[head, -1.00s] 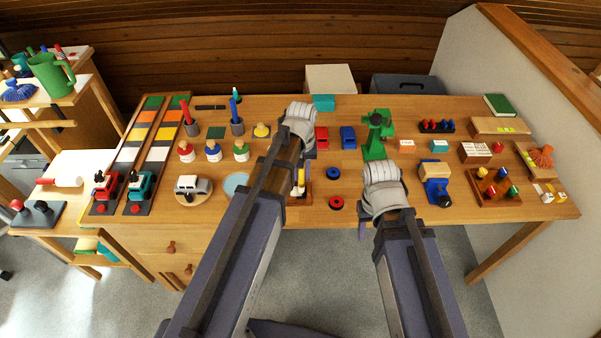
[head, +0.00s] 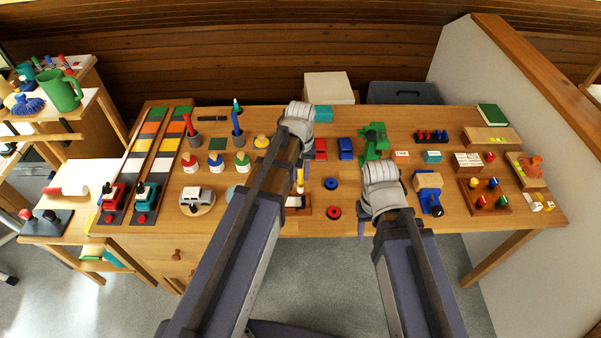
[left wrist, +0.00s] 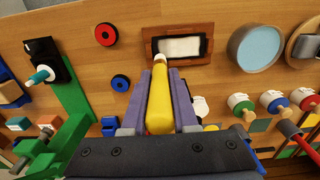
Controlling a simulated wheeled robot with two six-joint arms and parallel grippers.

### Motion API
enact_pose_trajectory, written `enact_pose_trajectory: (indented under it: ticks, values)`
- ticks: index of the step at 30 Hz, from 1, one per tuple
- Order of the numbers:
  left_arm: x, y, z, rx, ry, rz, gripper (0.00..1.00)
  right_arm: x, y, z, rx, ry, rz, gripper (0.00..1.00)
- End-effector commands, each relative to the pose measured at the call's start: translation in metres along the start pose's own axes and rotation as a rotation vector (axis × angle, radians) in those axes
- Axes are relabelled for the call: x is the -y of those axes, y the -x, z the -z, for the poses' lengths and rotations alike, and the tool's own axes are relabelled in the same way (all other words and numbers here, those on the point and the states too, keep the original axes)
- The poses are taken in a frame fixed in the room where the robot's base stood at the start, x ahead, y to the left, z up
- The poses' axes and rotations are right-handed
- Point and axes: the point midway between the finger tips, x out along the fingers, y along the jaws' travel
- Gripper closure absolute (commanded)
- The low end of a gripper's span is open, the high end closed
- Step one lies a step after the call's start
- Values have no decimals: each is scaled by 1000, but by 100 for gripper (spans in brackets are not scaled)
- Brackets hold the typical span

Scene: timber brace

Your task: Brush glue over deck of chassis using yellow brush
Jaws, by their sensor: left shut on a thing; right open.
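My left gripper (left wrist: 163,88) is shut on the yellow brush (left wrist: 160,105), which also shows in the head view (head: 300,176). The brush's pale tip points at a low wooden piece (left wrist: 148,45) with a dark inside and a white patch. This piece lies at the table's front edge in the head view (head: 307,207). I cannot tell if it is the chassis, if the white is glue, or if the tip touches it. My right gripper (head: 363,222) is open near the front edge, mostly hidden behind its wrist.
A red ring (head: 334,213) and a blue ring (head: 331,184) lie right of the wooden piece. A green clamp (head: 374,142) stands behind my right wrist. A wood-and-blue device (head: 430,190) is to its right.

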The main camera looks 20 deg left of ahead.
Motion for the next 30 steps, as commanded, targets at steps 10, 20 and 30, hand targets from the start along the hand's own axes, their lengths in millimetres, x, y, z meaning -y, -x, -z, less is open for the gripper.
enact_pose_trajectory:
  ticks: [10, 20, 30]
  values:
    - [0, 26, 0, 0, 0, 0, 100, -2, 26, -2, 0, 0, 0, 50]
    - [0, 30, 0, 0, 0, 0, 100, -3, 30, -2, 0, 0, 0, 50]
    - [0, 30, 0, 0, 0, 0, 100, -3, 30, -2, 0, 0, 0, 50]
